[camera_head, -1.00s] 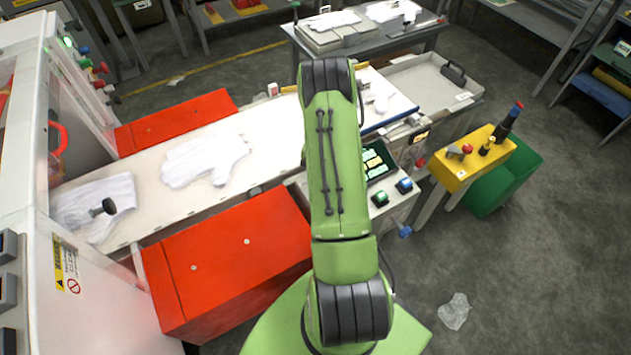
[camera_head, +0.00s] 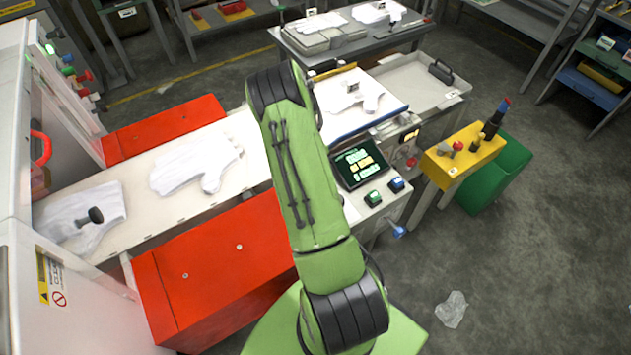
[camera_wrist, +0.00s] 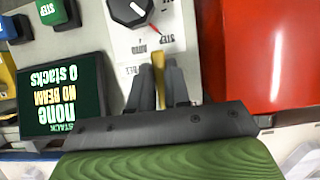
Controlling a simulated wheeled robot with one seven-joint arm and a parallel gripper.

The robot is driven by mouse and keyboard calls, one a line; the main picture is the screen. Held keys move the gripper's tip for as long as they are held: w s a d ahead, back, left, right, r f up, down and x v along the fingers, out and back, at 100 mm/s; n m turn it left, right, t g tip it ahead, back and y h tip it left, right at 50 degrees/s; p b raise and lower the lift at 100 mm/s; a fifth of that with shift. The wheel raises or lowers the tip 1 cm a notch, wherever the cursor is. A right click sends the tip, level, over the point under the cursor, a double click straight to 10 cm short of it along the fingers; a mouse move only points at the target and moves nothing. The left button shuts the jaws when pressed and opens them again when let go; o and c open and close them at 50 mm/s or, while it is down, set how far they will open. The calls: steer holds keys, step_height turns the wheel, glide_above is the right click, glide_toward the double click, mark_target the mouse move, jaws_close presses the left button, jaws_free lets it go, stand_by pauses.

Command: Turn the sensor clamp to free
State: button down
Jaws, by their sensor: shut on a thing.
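In the wrist view, my gripper (camera_wrist: 160,88) is shut on a narrow yellow piece (camera_wrist: 158,70), which stands upright between the two dark fingers. It looks like a lever or handle. I cannot tell for sure that it belongs to the sensor clamp, as the fingers hide its lower part. In the head view, my green arm hides the gripper and this piece. A control screen (camera_wrist: 62,95) to the left reads "none", "NO BEAM" and "0 stacks"; it also shows in the head view (camera_head: 360,163).
A black selector knob (camera_wrist: 131,10) with STEP and AUTO labels sits just beyond the fingers. A red box (camera_wrist: 245,50) stands close on the right. Green (camera_wrist: 50,11) and blue (camera_wrist: 5,75) buttons are at left. White gloves (camera_head: 195,163) lie on the belt.

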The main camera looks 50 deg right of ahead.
stand_by(0.4)
steer(key=c, duration=1.1)
jaws_free()
steer(key=p+v, duration=0.2)
steer(key=v, duration=1.3)
steer(key=shift+w+r, duration=0.25)
steer(key=shift+r, duration=0.1)
